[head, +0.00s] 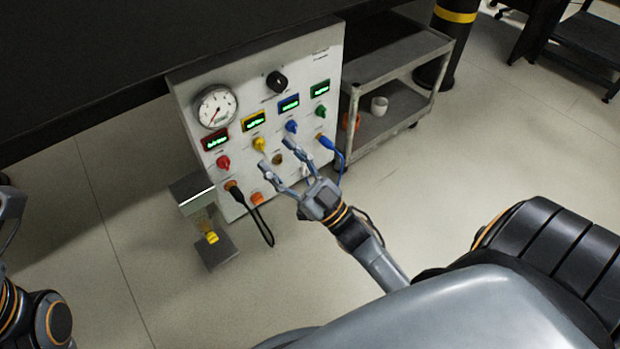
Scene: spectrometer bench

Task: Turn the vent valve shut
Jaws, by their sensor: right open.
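A white upright panel (240,82) carries a round gauge (216,107), a black knob (277,81) at the top, and a row of coloured knobs: red (223,162), yellow (258,144), blue (291,126) and green (320,111). The labels are too small to read, so I cannot tell which one is the vent valve. My right gripper (275,153) is open and empty in front of the panel. Its fingertips appear just below the yellow and blue knobs; I cannot tell whether they touch anything. Only part of my left arm shows at the left edge, without its gripper.
A blue plug (327,143) with its cable is right of my right gripper. A black plug (233,188) with a hanging cable is at lower left. A grey stand (217,250) stands left of it. A cart (385,70) with a white cup (379,105) stands at right.

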